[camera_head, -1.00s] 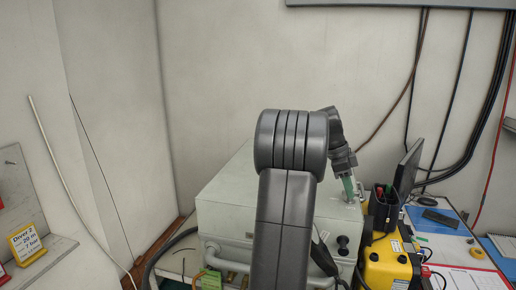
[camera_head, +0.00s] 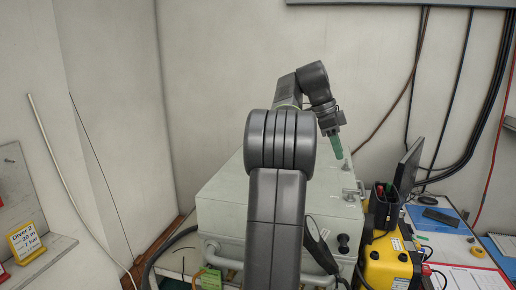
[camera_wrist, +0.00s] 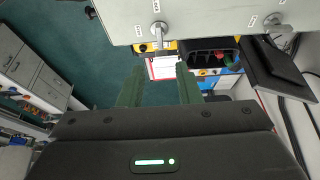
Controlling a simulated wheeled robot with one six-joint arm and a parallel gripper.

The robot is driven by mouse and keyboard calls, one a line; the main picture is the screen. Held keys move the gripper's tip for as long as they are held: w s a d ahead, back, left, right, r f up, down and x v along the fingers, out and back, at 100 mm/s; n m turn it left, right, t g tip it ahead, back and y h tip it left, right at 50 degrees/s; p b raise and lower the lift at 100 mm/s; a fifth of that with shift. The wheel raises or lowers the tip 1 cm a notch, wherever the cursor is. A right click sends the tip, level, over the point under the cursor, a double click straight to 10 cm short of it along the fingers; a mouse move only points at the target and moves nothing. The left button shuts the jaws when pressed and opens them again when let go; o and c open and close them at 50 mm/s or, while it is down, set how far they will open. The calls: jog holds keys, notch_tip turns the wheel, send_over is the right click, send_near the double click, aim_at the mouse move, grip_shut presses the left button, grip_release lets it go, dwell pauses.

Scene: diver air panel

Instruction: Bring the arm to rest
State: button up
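My gripper (camera_head: 337,147) hangs above the right part of the top of the pale grey box (camera_head: 235,190), apart from it, its green fingers pointing down. In the wrist view my gripper (camera_wrist: 160,86) shows its two green fingers well apart with nothing between them. My arm is raised and bent over the box and hides part of it. A small metal lever (camera_head: 346,166) stands on the box top just below the fingers. In the wrist view the panel face (camera_wrist: 205,14) carries a metal lever (camera_wrist: 158,31) and a second lever (camera_wrist: 274,20).
Right of the box stand a yellow case (camera_head: 388,262), a black holder with pens (camera_head: 383,205) and a monitor (camera_head: 407,168) on a desk. Dark cables (camera_head: 468,150) hang on the back wall. A yellow sign (camera_head: 25,243) stands on the left shelf. The air above the box is free.

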aim_at(351, 190)
jog(key=x, duration=1.2)
jog(key=shift+s+f+p, duration=0.1)
jog(key=shift+f+p, duration=0.05)
jog(key=shift+p, duration=0.25)
jog(key=shift+n+b, duration=0.45)
jog(key=shift+n, duration=0.05)
jog(key=shift+s+a+n+t+b, duration=0.15)
jog(key=shift+n+t+b, duration=0.2)
jog(key=shift+n+t, duration=0.25)
jog(key=n, duration=0.2)
jog(key=n+t+b, duration=0.1)
jog(key=n, duration=0.1)
jog(key=shift+s+n+t+b, duration=0.15)
jog(key=shift+n+t+b, duration=0.15)
jog(key=shift+n+t, duration=0.3)
jog(key=shift+n, duration=0.6)
jog(key=shift+y, duration=0.3)
